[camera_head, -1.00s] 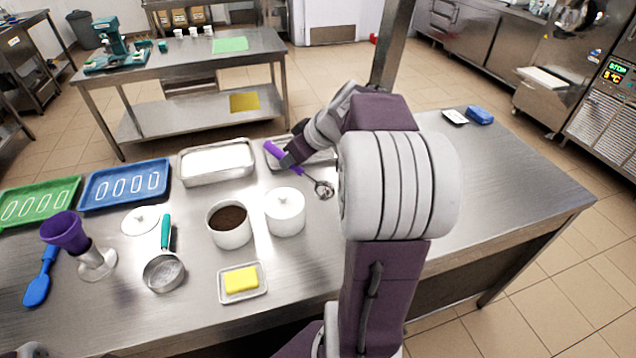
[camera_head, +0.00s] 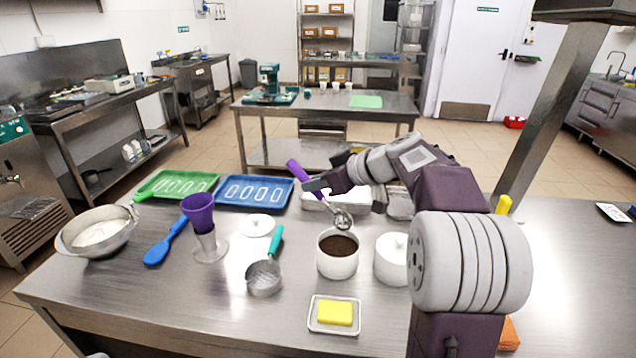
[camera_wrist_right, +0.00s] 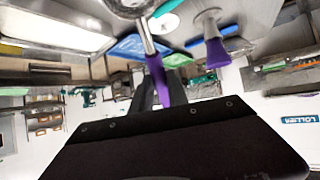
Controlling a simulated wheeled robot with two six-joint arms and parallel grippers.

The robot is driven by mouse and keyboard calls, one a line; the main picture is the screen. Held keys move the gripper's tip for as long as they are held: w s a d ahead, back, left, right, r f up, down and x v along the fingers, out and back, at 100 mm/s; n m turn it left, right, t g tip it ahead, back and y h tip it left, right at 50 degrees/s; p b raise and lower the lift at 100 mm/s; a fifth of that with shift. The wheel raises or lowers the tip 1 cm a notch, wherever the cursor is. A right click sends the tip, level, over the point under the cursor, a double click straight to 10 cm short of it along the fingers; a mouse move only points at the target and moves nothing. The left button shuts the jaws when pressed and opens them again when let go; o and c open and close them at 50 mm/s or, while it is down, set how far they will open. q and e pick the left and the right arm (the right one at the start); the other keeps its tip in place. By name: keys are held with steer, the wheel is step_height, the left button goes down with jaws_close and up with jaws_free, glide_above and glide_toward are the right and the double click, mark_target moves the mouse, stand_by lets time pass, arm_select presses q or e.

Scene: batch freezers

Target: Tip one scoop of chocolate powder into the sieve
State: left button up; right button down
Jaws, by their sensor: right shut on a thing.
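My right gripper (camera_head: 318,187) is shut on the purple handle of a scoop. The scoop's round metal bowl (camera_head: 342,220) hangs just above or behind the rim of a white pot (camera_head: 338,265) of dark brown powder (camera_head: 338,246). I cannot tell what the bowl holds. In the right wrist view the scoop's purple handle (camera_wrist_right: 158,82) runs up to its bowl, cut off at the top edge. My left gripper is not in view.
A white lidded jar (camera_head: 392,265) stands right of the pot. A dish with a yellow block (camera_head: 335,313) is in front. A purple cup (camera_head: 198,212) on a clear stand, a blue spatula (camera_head: 160,248) and a metal bowl (camera_head: 97,240) are left. Green and blue trays are behind.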

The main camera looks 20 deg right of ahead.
mark_target(312, 193)
step_height(312, 193, down, 4)
steer(key=shift+w+f+b, duration=0.1)
steer(key=shift+w+b, duration=0.05)
steer(key=shift+b, duration=0.8)
steer(key=shift+f+b, duration=1.3)
steer(key=shift+f, duration=0.8)
steer(key=shift+g+h, duration=0.3)
steer(key=shift+g, duration=0.1)
steer(key=shift+s+d+r+p, duration=0.15)
steer(key=shift+s+r+p, duration=0.1)
steer(key=shift+r+p, duration=0.55)
steer(key=shift+s+d+r+p, duration=0.15)
steer(key=shift+s+r+p, duration=0.3)
steer(key=shift+p, duration=0.65)
steer(key=shift+s+d+r+p, duration=0.1)
steer(key=shift+d+r+p, duration=0.05)
steer(key=shift+r+p, duration=0.85)
steer(key=shift+p, duration=0.25)
steer(key=g+p, duration=0.1)
steer(key=p, duration=0.3)
steer(key=w+g+h+p, duration=0.1)
steer(key=p, duration=0.3)
steer(key=w+a+g+p, duration=0.1)
steer(key=p, duration=0.3)
steer(key=shift+r+h, duration=0.3)
steer(key=shift+h, duration=0.1)
steer(key=shift+w+a+p, duration=0.1)
steer(key=shift+w+p, duration=0.05)
steer(key=shift+p, duration=0.75)
steer(key=shift+f, duration=0.1)
